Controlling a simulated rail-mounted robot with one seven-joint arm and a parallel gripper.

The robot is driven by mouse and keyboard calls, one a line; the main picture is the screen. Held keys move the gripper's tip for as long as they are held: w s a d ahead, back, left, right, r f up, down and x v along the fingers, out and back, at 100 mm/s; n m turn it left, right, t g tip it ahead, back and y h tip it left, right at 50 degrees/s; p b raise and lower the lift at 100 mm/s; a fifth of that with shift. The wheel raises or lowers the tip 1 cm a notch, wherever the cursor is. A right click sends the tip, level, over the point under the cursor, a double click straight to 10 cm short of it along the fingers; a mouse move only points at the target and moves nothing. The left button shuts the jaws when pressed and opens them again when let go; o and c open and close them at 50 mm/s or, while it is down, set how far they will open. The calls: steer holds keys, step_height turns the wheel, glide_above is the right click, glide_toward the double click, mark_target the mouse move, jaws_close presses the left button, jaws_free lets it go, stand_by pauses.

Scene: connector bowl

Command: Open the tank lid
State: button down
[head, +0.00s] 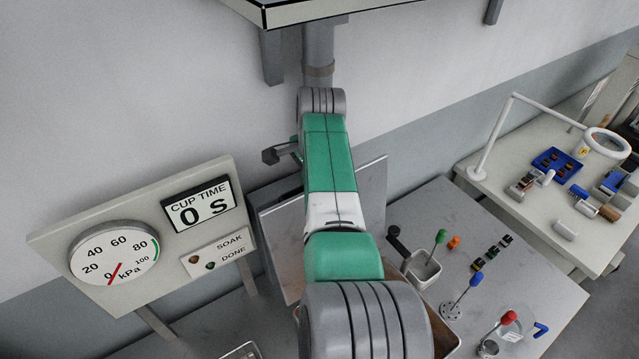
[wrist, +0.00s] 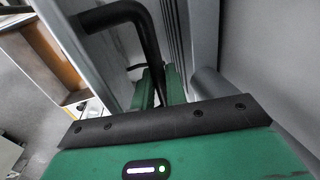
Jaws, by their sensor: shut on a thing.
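A grey flat panel that looks like the tank lid (head: 371,197) stands steeply raised behind my arm in the head view. A black bent handle (wrist: 122,14) crosses the top of the wrist view and runs down between the green fingers of my gripper (wrist: 160,88). My gripper is shut on this handle. In the head view only a small part of my gripper (head: 296,153) shows left of my arm, beside the dark handle end (head: 270,155). My arm hides most of the tank; a brown-rimmed box edge (head: 443,332) shows to its right.
A gauge board (head: 150,235) with a cup time display reading 0 S stands at left. A grey table (head: 440,205) at right holds a white cup, coloured-handled tools and small connectors. A white bench (head: 530,205) with a ring lamp stands farther right. A wall is close behind the panel.

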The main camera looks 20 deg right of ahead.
steer(key=shift+w+a+f, duration=0.15)
steer(key=shift+a, duration=0.1)
steer(key=c, duration=1.4)
jaws_free()
steer(key=shift+w+a, duration=0.15)
steer(key=shift+w, duration=0.05)
steer(key=shift+s+d+r, duration=0.1)
steer(key=shift+d+r, duration=0.1)
steer(key=shift+r, duration=0.05)
step_height(320, 180, up, 8)
steer(key=s, duration=0.1)
steer(key=shift+s+f, duration=0.25)
steer(key=shift+w+d, duration=0.1)
